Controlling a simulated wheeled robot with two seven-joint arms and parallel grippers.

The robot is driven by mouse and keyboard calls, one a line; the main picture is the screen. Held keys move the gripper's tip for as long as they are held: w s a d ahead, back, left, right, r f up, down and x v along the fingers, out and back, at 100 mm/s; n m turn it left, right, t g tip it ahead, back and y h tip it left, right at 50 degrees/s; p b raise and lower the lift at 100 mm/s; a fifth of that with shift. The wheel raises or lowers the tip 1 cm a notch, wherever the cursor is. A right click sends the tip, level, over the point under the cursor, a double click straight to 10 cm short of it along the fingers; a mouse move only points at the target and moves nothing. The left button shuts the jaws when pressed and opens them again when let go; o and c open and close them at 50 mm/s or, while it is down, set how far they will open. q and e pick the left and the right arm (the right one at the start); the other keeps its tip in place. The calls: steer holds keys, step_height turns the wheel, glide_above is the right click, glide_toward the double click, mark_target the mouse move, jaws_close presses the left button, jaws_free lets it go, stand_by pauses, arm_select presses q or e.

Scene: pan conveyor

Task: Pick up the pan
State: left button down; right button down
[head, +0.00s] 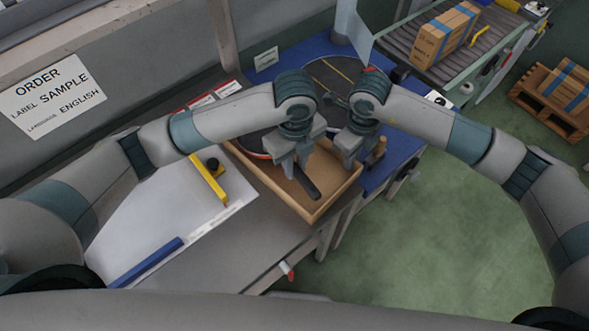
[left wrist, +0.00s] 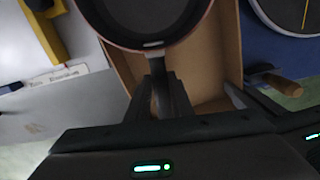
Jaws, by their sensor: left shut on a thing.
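The dark pan with a reddish rim (head: 258,146) is at the cardboard box, partly hidden by my left arm. It also shows at the top of the left wrist view (left wrist: 150,18). Its dark handle (head: 307,182) points toward the front of the box. My left gripper (head: 290,168) is shut on this handle, which runs between the fingers in the left wrist view. I cannot tell whether the pan rests on the box floor. My right gripper (head: 350,158) is over the box's right side, close to my left gripper; its finger gap is not clear.
The open cardboard box (head: 278,190) stands on the table edge. A round dark disc (head: 328,72) lies on the blue surface behind. A brown handle (left wrist: 283,84) is beside my right gripper. A yellow tool (head: 208,178) lies left. A conveyor (head: 415,40) carries a carton (head: 444,32).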

arm_select(q)
step_height(320, 180, up, 6)
steer(key=shift+f, duration=0.1)
stand_by(0.5)
arm_select(e)
steer(key=c, duration=1.9)
jaws_free()
steer(key=shift+r, duration=0.1)
step_height(320, 180, up, 12)
steer(key=shift+f, duration=0.1)
steer(key=shift+f, duration=0.1)
